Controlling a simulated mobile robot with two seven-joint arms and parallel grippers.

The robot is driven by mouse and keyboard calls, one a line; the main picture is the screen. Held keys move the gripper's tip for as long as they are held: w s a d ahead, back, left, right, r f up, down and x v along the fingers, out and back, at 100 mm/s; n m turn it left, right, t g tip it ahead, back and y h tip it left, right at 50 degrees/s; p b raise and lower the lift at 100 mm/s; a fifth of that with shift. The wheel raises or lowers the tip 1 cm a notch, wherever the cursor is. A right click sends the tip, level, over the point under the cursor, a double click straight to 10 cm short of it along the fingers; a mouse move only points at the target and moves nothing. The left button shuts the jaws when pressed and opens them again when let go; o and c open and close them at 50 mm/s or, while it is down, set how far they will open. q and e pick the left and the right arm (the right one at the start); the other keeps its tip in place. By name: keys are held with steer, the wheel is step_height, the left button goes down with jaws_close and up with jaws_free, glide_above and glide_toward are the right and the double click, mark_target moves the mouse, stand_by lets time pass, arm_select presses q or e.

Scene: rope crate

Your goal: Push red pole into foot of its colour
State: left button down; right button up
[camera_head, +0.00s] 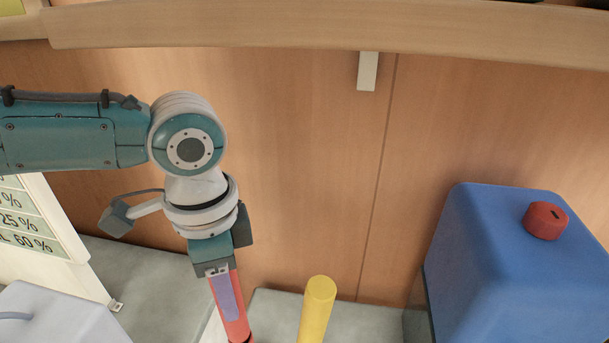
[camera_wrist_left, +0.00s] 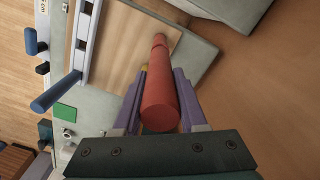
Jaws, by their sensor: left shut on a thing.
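My left gripper (camera_head: 231,308) points down with its purple fingers shut on the red pole (camera_head: 240,330). The pole hangs slightly tilted in the picture, and its lower end is cut off by the bottom edge. In the left wrist view the red pole (camera_wrist_left: 160,100) runs between the fingers of the same gripper (camera_wrist_left: 158,75), away from the camera. Its far end looks narrower. I cannot make out a red foot in either view, nor whether the pole touches one. My right gripper is not in view.
A yellow pole (camera_head: 318,305) stands just right of the red one. A blue container (camera_head: 500,260) with a red cap (camera_head: 546,220) is at the right. A grey box (camera_head: 50,315) is at lower left. Blue poles (camera_wrist_left: 55,92) and a green patch (camera_wrist_left: 64,112) show in the wrist view.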

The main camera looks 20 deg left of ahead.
arm_select(q)
steer(key=shift+f, duration=0.5)
stand_by(0.4)
steer(key=shift+c, duration=1.9)
jaws_free()
steer(key=shift+r, duration=0.1)
